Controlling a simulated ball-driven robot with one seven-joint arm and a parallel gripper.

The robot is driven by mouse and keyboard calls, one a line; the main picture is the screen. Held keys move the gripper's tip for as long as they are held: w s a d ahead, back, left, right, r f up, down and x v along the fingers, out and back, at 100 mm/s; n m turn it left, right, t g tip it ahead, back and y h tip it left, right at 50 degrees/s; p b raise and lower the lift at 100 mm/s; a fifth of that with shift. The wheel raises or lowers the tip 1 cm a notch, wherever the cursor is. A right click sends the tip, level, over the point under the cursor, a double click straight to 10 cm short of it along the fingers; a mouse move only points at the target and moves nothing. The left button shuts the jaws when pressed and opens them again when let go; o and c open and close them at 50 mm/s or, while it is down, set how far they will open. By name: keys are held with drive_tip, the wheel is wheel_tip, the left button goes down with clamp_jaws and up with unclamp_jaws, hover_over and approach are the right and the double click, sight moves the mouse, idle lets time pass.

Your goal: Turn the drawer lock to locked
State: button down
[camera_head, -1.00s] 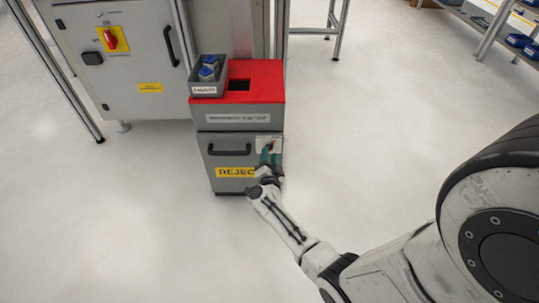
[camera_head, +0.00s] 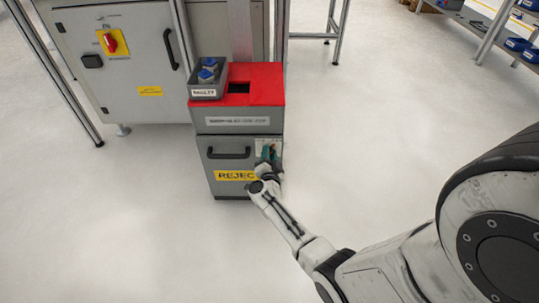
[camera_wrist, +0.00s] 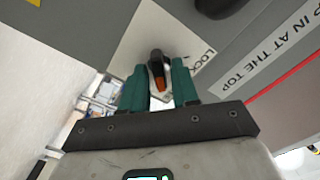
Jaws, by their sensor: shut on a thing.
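The drawer lock is a small black knob (camera_wrist: 155,58) with an orange mark, on a white plate (camera_wrist: 146,38) whose lettering begins "LOCK"; the rest is hidden. My gripper's teal fingers (camera_wrist: 159,72) are shut on the knob, one on each side. In the head view, my gripper (camera_head: 268,155) is at the upper right of the grey drawer front (camera_head: 212,163), covering most of the lock. The drawer looks closed. I cannot read which setting the knob points to.
A black handle (camera_head: 229,154) and a yellow reject label (camera_head: 236,175) are on the drawer front. A tray with blue-topped items (camera_head: 208,92) stands on the red top (camera_head: 262,82). A grey cabinet (camera_head: 120,85) stands behind left.

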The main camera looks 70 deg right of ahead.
drive_tip(key=shift+n+p, duration=0.4)
drive_tip(key=shift+w+a+f+n+p, duration=0.15)
drive_tip(key=shift+n+p, duration=1.1)
drive_tip(key=shift+n, duration=3.05)
drive_tip(key=shift+w+a+r+n+p, duration=0.15)
drive_tip(key=shift+n+p, duration=1.1)
drive_tip(key=shift+n, duration=3.05)
drive_tip(key=shift+d+f, duration=0.1)
drive_tip(key=c, duration=1.2)
unclamp_jaws()
drive_tip(key=shift+o, duration=0.2)
